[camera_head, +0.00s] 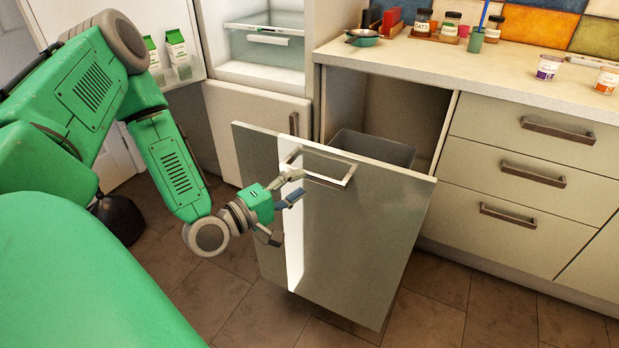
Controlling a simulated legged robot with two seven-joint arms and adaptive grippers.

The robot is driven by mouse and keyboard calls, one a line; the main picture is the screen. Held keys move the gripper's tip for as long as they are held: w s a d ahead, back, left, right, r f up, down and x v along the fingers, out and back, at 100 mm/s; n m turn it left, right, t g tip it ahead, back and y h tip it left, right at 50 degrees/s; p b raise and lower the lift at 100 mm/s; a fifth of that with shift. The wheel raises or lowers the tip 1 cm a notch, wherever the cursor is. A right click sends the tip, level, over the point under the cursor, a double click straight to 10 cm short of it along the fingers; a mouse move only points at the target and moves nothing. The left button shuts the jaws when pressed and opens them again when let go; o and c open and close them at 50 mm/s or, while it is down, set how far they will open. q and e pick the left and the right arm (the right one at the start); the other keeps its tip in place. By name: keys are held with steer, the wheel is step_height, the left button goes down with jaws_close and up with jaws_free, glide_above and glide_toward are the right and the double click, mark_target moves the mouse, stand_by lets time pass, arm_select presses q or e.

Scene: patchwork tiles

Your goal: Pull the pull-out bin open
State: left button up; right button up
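The pull-out bin's front panel (350,225) stands out from the cabinet, with a dark grey bin (375,147) visible behind its top edge. A metal bar handle (325,181) is near the top of the panel. My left gripper (292,204) is in front of the panel, at the left end of the handle and slightly below it. Its fingers are spread apart with nothing seen between them. Whether a finger touches the handle is hard to tell. My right gripper is not in view.
Drawers (530,180) with bar handles are to the right. An open fridge (265,50) with a lower door (258,125) is behind on the left. Jars and a small pan (362,38) stand on the counter (480,70). The tiled floor in front is clear.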

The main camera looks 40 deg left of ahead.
arm_select(q)
steer(key=s+a, duration=0.2)
steer(key=s, duration=0.5)
steer(key=shift+s+f, duration=0.2)
steer(key=shift+s, duration=0.05)
steer(key=shift+d, duration=0.1)
steer(key=shift+a, duration=0.25)
